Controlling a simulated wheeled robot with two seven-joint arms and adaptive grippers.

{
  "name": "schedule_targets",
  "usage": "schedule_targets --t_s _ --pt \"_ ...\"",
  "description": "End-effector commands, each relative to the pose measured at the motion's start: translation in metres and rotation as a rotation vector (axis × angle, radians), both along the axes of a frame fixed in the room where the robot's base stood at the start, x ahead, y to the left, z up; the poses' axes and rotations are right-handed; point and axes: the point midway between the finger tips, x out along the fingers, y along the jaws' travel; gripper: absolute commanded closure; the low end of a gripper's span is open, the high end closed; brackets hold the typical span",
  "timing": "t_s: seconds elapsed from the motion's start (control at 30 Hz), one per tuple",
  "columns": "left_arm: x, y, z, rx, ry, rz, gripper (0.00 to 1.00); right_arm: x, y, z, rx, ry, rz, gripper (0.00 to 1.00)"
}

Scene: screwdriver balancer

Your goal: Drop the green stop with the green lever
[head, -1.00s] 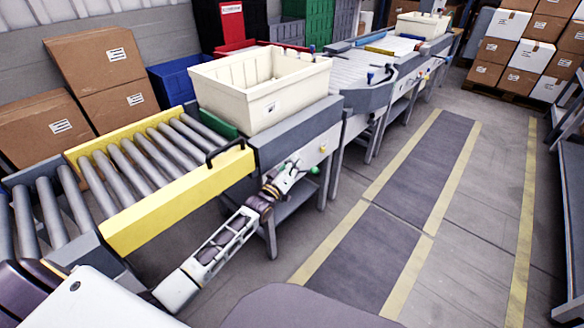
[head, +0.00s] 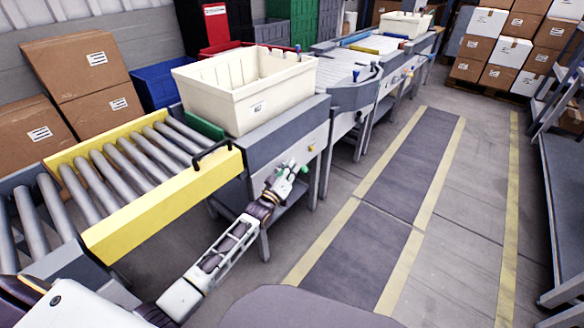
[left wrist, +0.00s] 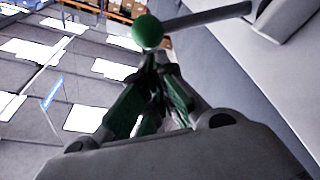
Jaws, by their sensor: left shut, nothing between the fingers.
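The green stop (head: 204,126) is a green bar standing up across the line, between the yellow-sided roller section and the cream tote. The green lever (left wrist: 205,16) is a grey rod with a green ball knob (left wrist: 147,32), coming from the grey machine side at the upper right of the left wrist view. In the head view its knob (head: 304,169) shows small below the tote. My left gripper (head: 291,172) is shut and empty, its fingertips close by the knob. In the left wrist view the fingers (left wrist: 152,68) point at the knob's underside; I cannot tell whether they touch. My right gripper is out of view.
The cream tote (head: 250,95) stands on the grey section beyond the stop. A black handle (head: 212,150) sticks up from the yellow side rail (head: 165,205). A yellow knob (head: 311,148) sits on the grey side panel. The floor aisle (head: 385,220) at right is clear.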

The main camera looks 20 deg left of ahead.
Motion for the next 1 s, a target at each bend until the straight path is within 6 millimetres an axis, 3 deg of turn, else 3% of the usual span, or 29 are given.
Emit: schedule_targets --t_s 0.67,1.0 --pt "-0.004 -0.01 -0.011 0.099 -0.033 -0.001 1.0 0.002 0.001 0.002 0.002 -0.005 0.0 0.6" --pt "-0.009 -0.025 -0.032 0.291 -0.102 -0.002 1.0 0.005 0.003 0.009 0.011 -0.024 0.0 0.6"
